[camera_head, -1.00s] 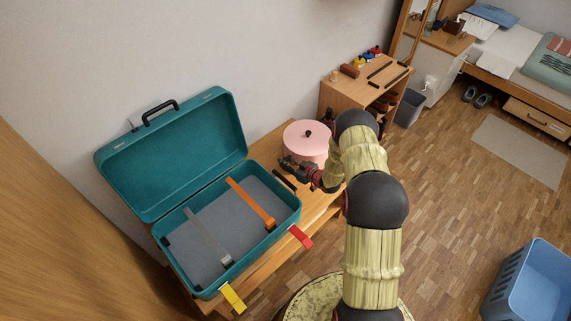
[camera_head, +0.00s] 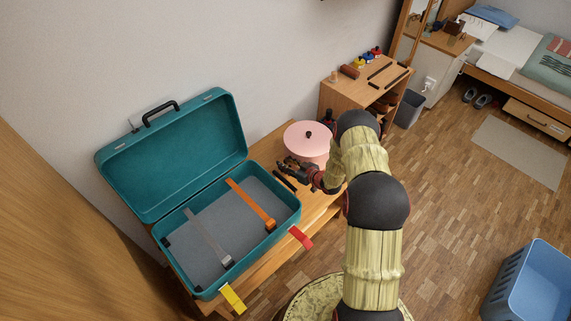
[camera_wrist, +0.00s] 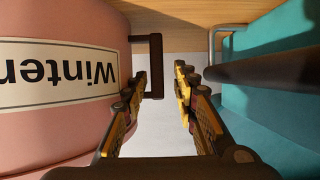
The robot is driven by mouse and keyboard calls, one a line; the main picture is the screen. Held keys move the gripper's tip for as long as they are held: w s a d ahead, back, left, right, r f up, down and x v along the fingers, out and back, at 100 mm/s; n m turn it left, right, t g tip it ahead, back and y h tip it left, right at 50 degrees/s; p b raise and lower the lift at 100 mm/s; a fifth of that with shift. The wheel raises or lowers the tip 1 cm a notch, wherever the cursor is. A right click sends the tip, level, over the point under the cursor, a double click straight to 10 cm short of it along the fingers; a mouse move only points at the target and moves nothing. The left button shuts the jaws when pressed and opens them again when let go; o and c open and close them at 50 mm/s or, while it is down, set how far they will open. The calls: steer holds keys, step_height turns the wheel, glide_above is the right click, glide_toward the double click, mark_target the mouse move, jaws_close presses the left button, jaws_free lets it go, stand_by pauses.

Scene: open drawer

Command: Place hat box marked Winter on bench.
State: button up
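The pink round hat box (camera_head: 305,150) with a dark lid knob stands on the wooden bench (camera_head: 328,199), beside the open teal suitcase. In the wrist view the hat box (camera_wrist: 50,125) fills the left side, its "Winter" label upside down. A dark brown bracket-shaped handle (camera_wrist: 157,66) projects from its side. My gripper (camera_head: 284,167) is between hat box and suitcase. In the wrist view my gripper (camera_wrist: 162,82) has its fingers apart with nothing clamped between them. The left finger overlaps the handle in the picture; I cannot tell whether they touch.
The open teal suitcase (camera_head: 297,207) has a dark bar handle (camera_wrist: 265,67) close to my right finger. A wooden shelf unit (camera_head: 340,93) stands behind the hat box. A blue basket (camera_head: 533,285) sits on the floor.

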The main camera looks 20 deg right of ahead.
steer(key=p+v, duration=0.3)
steer(key=v, duration=0.8)
steer(key=w+d+r+g+h, duration=0.1)
steer(key=w+d+r+h, duration=0.15)
steer(key=r, duration=0.55)
steer(key=w+d+r+h, duration=0.1)
steer(key=w+r, duration=0.3)
steer(key=r, duration=0.5)
steer(key=s+a+r+m+g+h, duration=0.1)
steer(key=s+r+h, duration=0.1)
steer(key=r, duration=0.7)
steer(key=s+a+r+m+g+h, duration=0.1)
steer(key=s+a+r, duration=0.1)
steer(key=r, duration=0.6)
steer(key=s+a+r+m+g, duration=0.1)
steer(key=s+a+r, duration=0.2)
steer(key=s+r, duration=0.3)
steer(key=s+a+r+g, duration=0.1)
steer(key=s+a+r, duration=0.3)
steer(key=s+r, duration=0.25)
steer(key=s+a, duration=0.3)
steer(key=s, duration=0.4)
steer(key=s+a+r+g+y, duration=0.1)
steer(key=s+a, duration=0.3)
steer(key=s, duration=0.4)
steer(key=s+a+r+m+g+y, duration=0.1)
steer(key=s+a, duration=0.3)
steer(key=s, duration=0.4)
steer(key=shift+a+r, duration=0.2)
steer(key=shift+r, duration=0.05)
